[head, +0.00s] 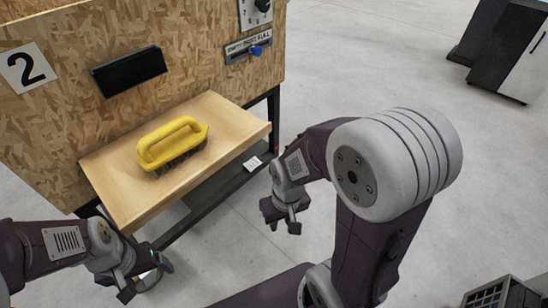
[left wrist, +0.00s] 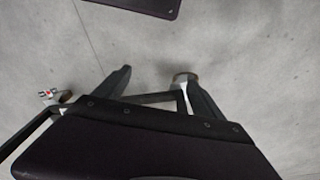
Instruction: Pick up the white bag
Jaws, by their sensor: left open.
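A small white flat item (head: 253,164), possibly the white bag, lies on the dark lower shelf at the bench's right end. It is too small to identify for certain. My left gripper (head: 142,282) is low at the bottom left, in front of the bench and well away from the white item. Its jaws are apart and empty in the left wrist view (left wrist: 152,82), above grey floor. My right gripper (head: 283,226) hangs to the right of the bench, below and right of the white item. Its fingers look apart with nothing between them.
A yellow-handled brush (head: 172,143) lies on the wooden bench top (head: 232,138). A chipboard panel (head: 190,45) with a black holder (head: 128,72) stands behind it. The dark lower shelf (head: 215,185) runs beneath the top. Dark cabinets (head: 505,50) stand far right. Open floor lies between.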

